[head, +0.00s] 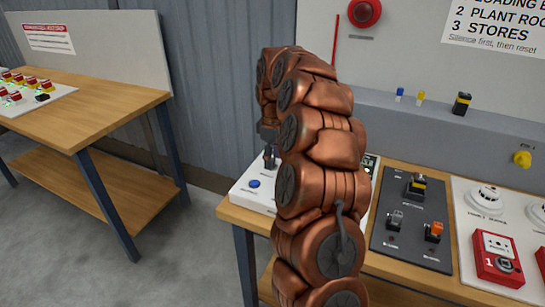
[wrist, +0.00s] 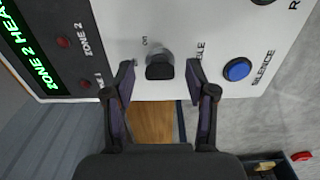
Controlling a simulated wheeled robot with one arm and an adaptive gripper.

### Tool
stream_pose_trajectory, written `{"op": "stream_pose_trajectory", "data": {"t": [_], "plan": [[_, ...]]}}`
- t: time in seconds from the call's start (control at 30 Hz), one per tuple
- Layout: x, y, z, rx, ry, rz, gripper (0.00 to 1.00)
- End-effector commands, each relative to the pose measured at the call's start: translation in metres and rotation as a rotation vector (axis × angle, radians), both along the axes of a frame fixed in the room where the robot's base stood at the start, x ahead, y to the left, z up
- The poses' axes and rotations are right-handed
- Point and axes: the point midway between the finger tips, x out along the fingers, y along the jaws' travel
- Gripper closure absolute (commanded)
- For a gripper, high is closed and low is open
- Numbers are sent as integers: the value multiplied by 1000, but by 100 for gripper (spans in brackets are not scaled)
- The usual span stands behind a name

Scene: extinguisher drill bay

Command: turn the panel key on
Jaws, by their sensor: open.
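The white alarm panel (wrist: 215,25) fills the upper part of the wrist view. Its dark panel key (wrist: 160,68) stands out from a round base, near a printed "ON" and a partly hidden label ending in "BLE". My gripper (wrist: 160,75) is open, with one finger on each side of the key and a gap on both sides. In the head view the panel (head: 238,193) lies on the right bench, partly behind my arm. There the key cannot be made out and my gripper is mostly hidden.
A blue silence button (wrist: 237,69) sits right of the key, and a green-lettered display (wrist: 35,50) is at the left. A dark switch board (head: 410,240) and a red call point (head: 497,258) lie along the right bench. Another wooden bench (head: 90,100) stands left, across open floor.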

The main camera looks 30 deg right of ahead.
Motion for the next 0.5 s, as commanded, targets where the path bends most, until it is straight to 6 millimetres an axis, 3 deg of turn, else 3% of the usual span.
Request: {"op": "stream_pose_trajectory", "data": {"t": [0.23,0.5], "plan": [[0,0,-1,0,0,1,44],[0,1,-1,0,1,1,72]]}}
